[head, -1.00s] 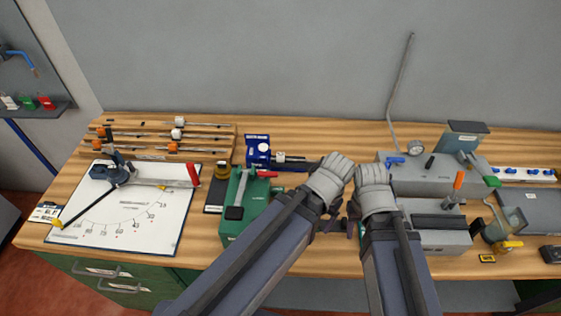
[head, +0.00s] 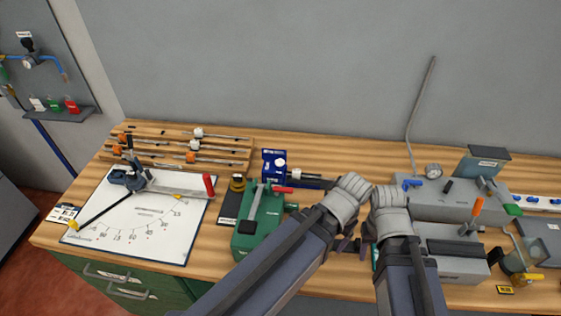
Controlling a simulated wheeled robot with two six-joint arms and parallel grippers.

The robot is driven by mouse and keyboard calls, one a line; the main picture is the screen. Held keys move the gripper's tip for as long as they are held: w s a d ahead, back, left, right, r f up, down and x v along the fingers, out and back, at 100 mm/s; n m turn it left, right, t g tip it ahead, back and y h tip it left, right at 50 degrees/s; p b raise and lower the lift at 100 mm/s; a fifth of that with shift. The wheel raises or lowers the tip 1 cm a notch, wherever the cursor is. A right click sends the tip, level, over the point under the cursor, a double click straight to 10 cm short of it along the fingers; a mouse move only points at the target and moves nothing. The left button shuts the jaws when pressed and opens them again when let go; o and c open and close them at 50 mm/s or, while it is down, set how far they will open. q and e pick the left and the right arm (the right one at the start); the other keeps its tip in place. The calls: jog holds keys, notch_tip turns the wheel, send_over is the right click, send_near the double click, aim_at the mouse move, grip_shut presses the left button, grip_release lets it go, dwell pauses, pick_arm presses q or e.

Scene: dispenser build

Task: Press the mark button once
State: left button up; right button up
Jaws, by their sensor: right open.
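No label reading "mark" is legible, so I cannot tell which part is the mark button. A blue device (head: 273,167) with a round white face stands at the middle of the bench. A black plate with a yellow-and-black round knob (head: 237,182) lies left of the green press (head: 258,232). My right gripper (head: 367,240) is open, just right of the green press and left of the grey machine; its fingers are small and dark beneath the wrist. My left arm crosses in front of the press; its wrist is beside the right one, and its fingers are mostly hidden.
A white angle-scale board (head: 150,235) with a red-handled arm lies at the left. A wooden rack (head: 215,145) of rods stands behind it. Grey machines (head: 450,200) with a gauge and levers fill the right side. A wall panel (head: 45,60) is at upper left.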

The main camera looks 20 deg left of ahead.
pick_arm(q)
grip_shut()
dwell(0.4)
dwell(1.1)
